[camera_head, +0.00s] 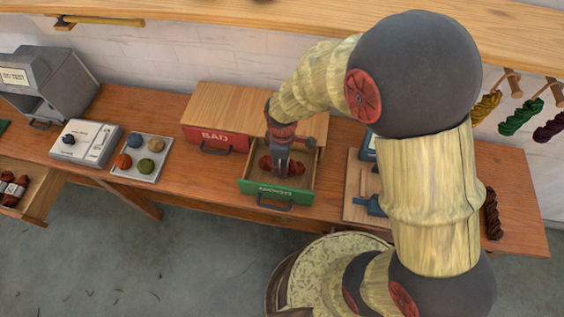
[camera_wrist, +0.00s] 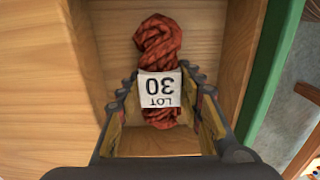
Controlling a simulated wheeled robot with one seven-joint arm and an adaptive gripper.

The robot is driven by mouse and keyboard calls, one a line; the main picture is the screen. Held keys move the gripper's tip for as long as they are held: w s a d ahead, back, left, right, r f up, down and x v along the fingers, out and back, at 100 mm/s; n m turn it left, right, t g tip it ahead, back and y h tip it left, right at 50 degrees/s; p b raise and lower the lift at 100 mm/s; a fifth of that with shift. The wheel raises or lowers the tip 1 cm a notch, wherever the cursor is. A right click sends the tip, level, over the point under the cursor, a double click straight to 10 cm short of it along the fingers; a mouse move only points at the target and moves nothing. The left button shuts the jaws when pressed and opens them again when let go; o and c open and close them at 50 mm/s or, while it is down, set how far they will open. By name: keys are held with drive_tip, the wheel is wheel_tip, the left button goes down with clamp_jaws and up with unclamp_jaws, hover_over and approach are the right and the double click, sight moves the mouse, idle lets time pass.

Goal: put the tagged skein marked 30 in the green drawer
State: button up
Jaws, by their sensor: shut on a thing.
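The red-brown skein (camera_head: 296,168) lies in or just above the open green drawer (camera_head: 250,188), whose front reads GOOD. In the wrist view the skein (camera_wrist: 160,45) has a white tag reading LOT 30, seen upside down. My gripper (camera_head: 281,171) points down into the drawer and is shut around the skein at its tag. Its two fingers flank the tag in the wrist view (camera_wrist: 163,90). The drawer's green front (camera_wrist: 272,65) runs along the right there. I cannot tell whether the skein touches the drawer floor.
The red drawer (camera_head: 215,139) marked BAD is shut, left of the green one. A tray with several coloured balls (camera_head: 141,157) and a grey device (camera_head: 86,142) stand further left. A dark brown skein (camera_head: 492,213) lies at the right. Several skeins hang on wall pegs.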

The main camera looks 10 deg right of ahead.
drive_tip(key=shift+f, duration=0.2)
drive_tip(key=o, duration=1.1)
drive_tip(key=shift+o, duration=0.2)
drive_tip(key=s+d+r+m+t+p, duration=0.1)
drive_tip(key=s+d+r+m+p, duration=0.15)
drive_tip(key=r, duration=1.05)
drive_tip(key=s+d+r+m+t+p, duration=0.15)
drive_tip(key=d+r+m, duration=0.25)
drive_tip(key=r, duration=0.9)
drive_tip(key=s+d+r+m+t, duration=0.3)
drive_tip(key=s+d+r+m, duration=0.2)
drive_tip(key=s+r+m, duration=0.2)
drive_tip(key=shift+s+d+r, duration=0.15)
drive_tip(key=shift+s+r, duration=0.55)
drive_tip(key=shift+s, duration=0.3)
drive_tip(key=shift+m, duration=0.25)
